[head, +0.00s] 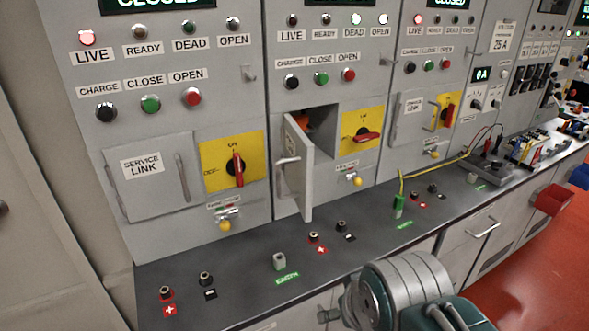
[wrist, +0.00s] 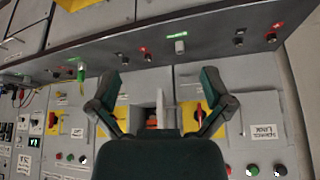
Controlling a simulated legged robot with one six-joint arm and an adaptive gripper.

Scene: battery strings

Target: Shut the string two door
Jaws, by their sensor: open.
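The string two door (head: 298,168), a grey hinged panel with a bar handle (head: 287,161), stands swung outward in the middle cabinet in the head view. Behind it is a dark recess (head: 322,125) with something orange inside. In the upside-down wrist view, the door (wrist: 160,108) shows nearly edge-on between the fingers, with orange (wrist: 152,124) beside it. My gripper (wrist: 160,76) is open and empty, its two fingers spread wide, apart from the door. In the head view only part of my arm shows, at the bottom; the fingers are out of frame.
The left service link door (head: 148,178) and the right one (head: 409,118) are closed. A yellow switch plate (head: 362,129) with a red handle is right of the open door. Sockets and a green plug (head: 398,206) stick up from the dark ledge (head: 245,245) below.

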